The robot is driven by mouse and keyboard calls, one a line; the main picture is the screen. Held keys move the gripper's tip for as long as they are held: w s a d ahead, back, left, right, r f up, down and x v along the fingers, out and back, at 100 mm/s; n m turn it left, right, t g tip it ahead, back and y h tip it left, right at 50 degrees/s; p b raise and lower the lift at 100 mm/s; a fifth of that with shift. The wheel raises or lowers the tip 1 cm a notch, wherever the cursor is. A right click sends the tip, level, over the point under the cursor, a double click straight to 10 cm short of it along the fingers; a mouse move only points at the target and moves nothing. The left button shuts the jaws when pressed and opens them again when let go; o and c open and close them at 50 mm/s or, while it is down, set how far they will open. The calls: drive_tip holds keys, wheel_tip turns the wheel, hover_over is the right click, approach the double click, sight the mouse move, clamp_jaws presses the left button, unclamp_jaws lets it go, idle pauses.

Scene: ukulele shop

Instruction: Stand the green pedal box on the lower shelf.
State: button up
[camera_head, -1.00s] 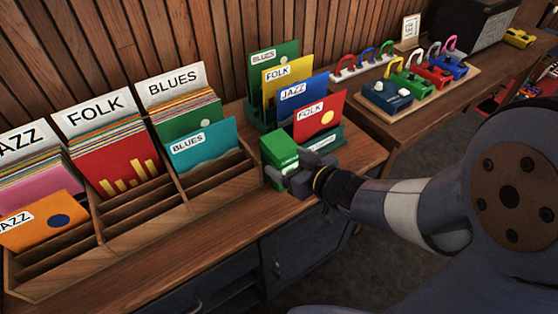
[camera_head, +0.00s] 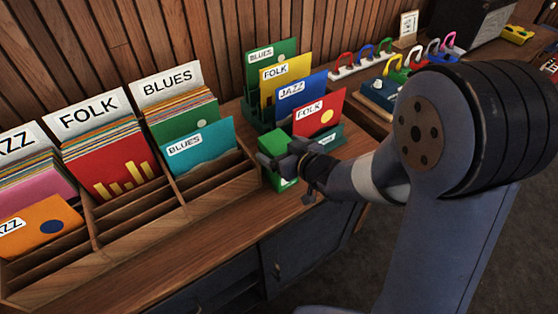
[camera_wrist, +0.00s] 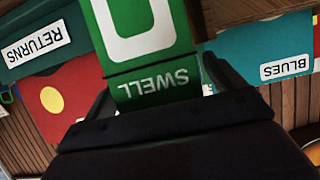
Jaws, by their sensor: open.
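The green pedal box (camera_head: 282,183) stands on the wooden counter, between the record bins and the coloured folders. Below the counter is a dark cabinet front (camera_head: 300,240); I cannot make out a lower shelf clearly.
The wooden record bin (camera_head: 215,190) is close on the left. A folder rack with a red FOLK folder (camera_head: 318,112) stands just behind the box. The counter front (camera_head: 190,235) is clear.

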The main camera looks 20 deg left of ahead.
drive_tip(key=shift+w+a+f, duration=0.25)
drive_tip(key=shift+w+a, duration=0.2)
drive_tip(key=shift+a, duration=0.05)
drive_tip(key=c, duration=1.9)
